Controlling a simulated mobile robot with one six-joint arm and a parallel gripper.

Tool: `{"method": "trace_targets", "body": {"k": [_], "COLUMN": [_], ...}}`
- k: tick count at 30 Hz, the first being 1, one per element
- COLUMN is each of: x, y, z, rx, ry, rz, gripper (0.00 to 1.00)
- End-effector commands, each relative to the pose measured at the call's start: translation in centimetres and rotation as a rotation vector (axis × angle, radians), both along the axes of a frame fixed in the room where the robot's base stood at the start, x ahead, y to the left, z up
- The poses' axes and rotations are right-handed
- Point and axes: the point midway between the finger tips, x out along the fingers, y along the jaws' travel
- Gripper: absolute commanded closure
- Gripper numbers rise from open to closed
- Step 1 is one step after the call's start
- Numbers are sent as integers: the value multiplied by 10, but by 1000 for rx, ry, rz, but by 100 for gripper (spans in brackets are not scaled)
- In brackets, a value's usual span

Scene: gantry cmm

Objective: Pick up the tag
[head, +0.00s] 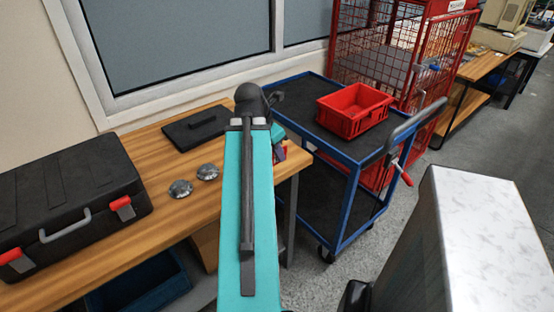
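I cannot make out a tag anywhere in the head view. My own teal arm link rises through the middle of the picture to a black joint at its top, and it covers part of the wooden bench (139,240). My gripper cannot be made out; the arm hides whatever is behind it. A small, partly hidden red and blue patch (281,151) shows just right of the arm at the bench's right end; I cannot tell what it is.
A blue cart (352,160) holds a red bin (354,110). A red cage (385,62) stands behind; a pale block (480,240) is front right.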

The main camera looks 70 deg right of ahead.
Motion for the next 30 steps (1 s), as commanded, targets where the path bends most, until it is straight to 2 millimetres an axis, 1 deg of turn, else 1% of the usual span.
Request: {"method": "trace_targets", "body": {"k": [1, 3, 21, 30], "x": [0, -1, -8, -10], "y": [0, 1, 15, 17], "z": [-4, -5, -1, 1], "rx": [-3, -3, -1, 0], "ry": [-1, -1, -2, -2], "rz": [0, -1, -1, 0], "gripper": [100, 100, 100, 100]}}
